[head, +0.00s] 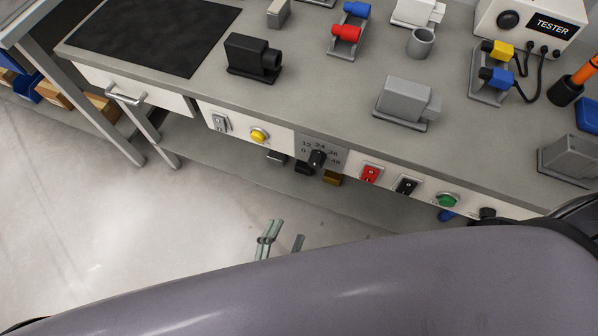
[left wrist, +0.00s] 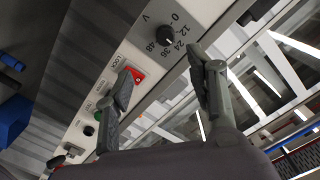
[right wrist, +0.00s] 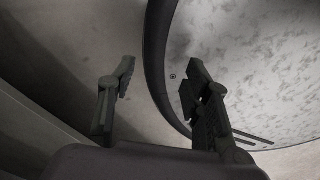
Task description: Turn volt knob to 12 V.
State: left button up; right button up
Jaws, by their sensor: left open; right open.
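The volt knob (head: 317,158) is a black round knob on the grey scale plate of the bench's front panel, with 0, 12, 24, 36 and 48 printed around it. It also shows in the left wrist view (left wrist: 166,36), apart from my fingers; I cannot tell which number its pointer marks. My left gripper (head: 283,236) is open and empty, below and in front of the knob in the head view. In the left wrist view its fingertips (left wrist: 163,76) are spread, with the knob beyond the gap. My right gripper (right wrist: 158,74) is open and empty over floor; the head view does not show it.
Beside the knob on the panel are a yellow button (head: 259,136), a red switch (head: 370,173), a black switch (head: 406,186) and a green button (head: 446,200). A drawer handle (head: 125,95) juts out at left. The floor in front is clear. My arm covers the lower head view.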

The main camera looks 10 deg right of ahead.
pick_arm(q)
jog(key=r, duration=0.1)
send_near(315, 166)
jog(key=x, duration=0.9)
jog(key=shift+p, duration=0.4)
pick_arm(e)
jog(key=shift+d+r, duration=0.3)
jog(key=shift+d, duration=0.1)
pick_arm(q)
jog(key=c, duration=1.1)
jog(key=shift+c, duration=0.2)
pick_arm(e)
jog(key=shift+d, duration=0.35)
